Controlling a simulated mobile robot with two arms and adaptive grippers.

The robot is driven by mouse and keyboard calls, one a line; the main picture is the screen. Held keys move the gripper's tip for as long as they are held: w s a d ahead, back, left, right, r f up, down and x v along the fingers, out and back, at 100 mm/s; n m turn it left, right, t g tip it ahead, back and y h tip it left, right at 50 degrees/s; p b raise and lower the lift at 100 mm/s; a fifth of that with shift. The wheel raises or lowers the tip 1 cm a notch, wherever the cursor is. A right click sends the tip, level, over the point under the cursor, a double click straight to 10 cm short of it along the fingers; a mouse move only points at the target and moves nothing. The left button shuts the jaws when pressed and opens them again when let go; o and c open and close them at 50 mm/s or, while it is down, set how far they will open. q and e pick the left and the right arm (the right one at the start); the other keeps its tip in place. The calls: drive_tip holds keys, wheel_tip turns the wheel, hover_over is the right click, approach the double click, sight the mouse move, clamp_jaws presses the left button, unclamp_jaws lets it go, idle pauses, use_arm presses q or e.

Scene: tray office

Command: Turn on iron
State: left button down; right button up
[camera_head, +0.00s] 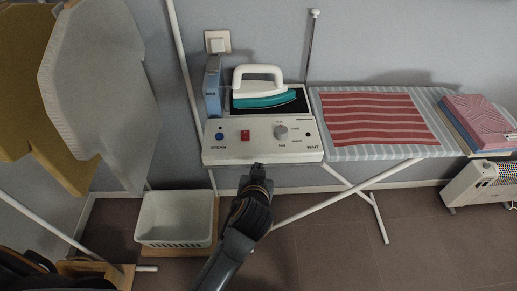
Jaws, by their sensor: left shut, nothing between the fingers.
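The iron (265,87), with a white handle and teal base, rests on the dark top of a white ironing station (225,153) on the ironing board. The station's sloped front panel has a blue button marked steam (219,136), a red switch (245,135) and a grey dial (281,132). My left gripper (258,168) is shut and empty at the station's lower front edge, below the red switch. I cannot tell whether it touches the panel. The red switch is not covered. My right gripper is not in view.
A red-striped cloth (377,119) lies on the striped ironing board (434,108), with folded cloths (476,118) at its right end. A white basket (175,218) stands below left. A white heater (480,185) stands at the right.

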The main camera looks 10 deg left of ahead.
use_arm(q)
drive_tip(key=a+r+n+t+y, duration=0.1)
drive_tip(key=a+r+n+y, duration=0.15)
drive_tip(key=r, duration=0.85)
drive_tip(key=p, duration=0.2)
hover_over(245, 146)
drive_tip(key=f, duration=0.2)
drive_tip(key=f+h, duration=0.1)
drive_tip(key=f, duration=0.1)
drive_tip(key=shift+w+a, duration=0.1)
drive_tip(key=shift+w, duration=0.25)
wheel_tip(245, 146, down, 3)
drive_tip(key=shift+s+r, duration=0.1)
drive_tip(key=shift+r, duration=0.05)
drive_tip(key=shift+s+f, duration=0.2)
drive_tip(key=shift+f, duration=0.55)
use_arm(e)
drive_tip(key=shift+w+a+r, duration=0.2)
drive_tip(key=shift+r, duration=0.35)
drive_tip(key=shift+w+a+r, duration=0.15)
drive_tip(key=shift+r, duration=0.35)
